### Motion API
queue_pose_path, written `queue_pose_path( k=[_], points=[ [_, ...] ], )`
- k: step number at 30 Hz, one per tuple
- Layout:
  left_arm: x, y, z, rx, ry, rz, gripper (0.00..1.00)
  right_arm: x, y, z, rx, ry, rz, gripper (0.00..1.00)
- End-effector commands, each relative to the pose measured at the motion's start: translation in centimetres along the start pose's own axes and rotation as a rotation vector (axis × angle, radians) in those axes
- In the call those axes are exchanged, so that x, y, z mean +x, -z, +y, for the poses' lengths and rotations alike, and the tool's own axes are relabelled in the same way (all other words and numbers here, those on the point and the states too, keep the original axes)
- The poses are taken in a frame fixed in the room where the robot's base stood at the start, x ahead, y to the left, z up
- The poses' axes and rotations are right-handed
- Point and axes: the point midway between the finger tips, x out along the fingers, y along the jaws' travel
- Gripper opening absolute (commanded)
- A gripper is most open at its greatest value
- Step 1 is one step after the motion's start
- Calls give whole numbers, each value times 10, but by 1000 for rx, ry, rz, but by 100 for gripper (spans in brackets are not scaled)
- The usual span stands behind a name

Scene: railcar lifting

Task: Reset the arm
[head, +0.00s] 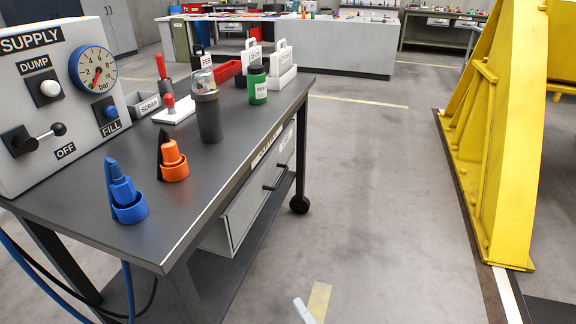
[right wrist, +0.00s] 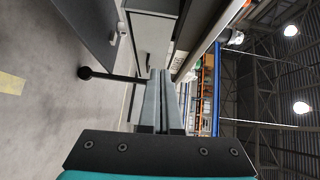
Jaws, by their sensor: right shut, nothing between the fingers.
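My right gripper (right wrist: 168,75) is shut and empty in the right wrist view, its two long grey fingers side by side. In the head view only a small pale tip of it (head: 303,310) shows at the bottom edge, over the floor to the right of the bench. It looks apart from everything there. My left gripper is not in view. A dark workbench (head: 100,235) on wheels stands at the left, with a grey SUPPLY panel (head: 60,130) on it.
On the bench stand a blue connector (head: 123,195), an orange connector (head: 172,160), a dark cylinder with a clear top (head: 208,115) and a green bottle (head: 258,85). A yellow steel frame (head: 500,130) rises at the right. The floor between is clear.

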Motion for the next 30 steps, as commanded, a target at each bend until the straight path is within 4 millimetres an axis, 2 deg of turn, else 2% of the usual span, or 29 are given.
queue_pose_path(
  k=[1, 8, 14, 20, 27, 30],
  points=[
    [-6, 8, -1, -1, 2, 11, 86, 2, -3, -2, -32, -22, -9, 0],
    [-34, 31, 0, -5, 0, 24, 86, 1, -12, 2, -229, -166, -71, 0],
    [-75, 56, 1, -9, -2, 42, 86, -12, -11, 6, -476, -345, -159, 0],
    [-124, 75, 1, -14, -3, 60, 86, -44, 1, 11, -731, -552, -277, 0],
    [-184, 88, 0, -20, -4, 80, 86, -101, 24, 12, -971, -808, -452, 0],
    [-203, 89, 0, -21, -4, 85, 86, -123, 31, 11, -1030, -889, -517, 0]
  ],
)
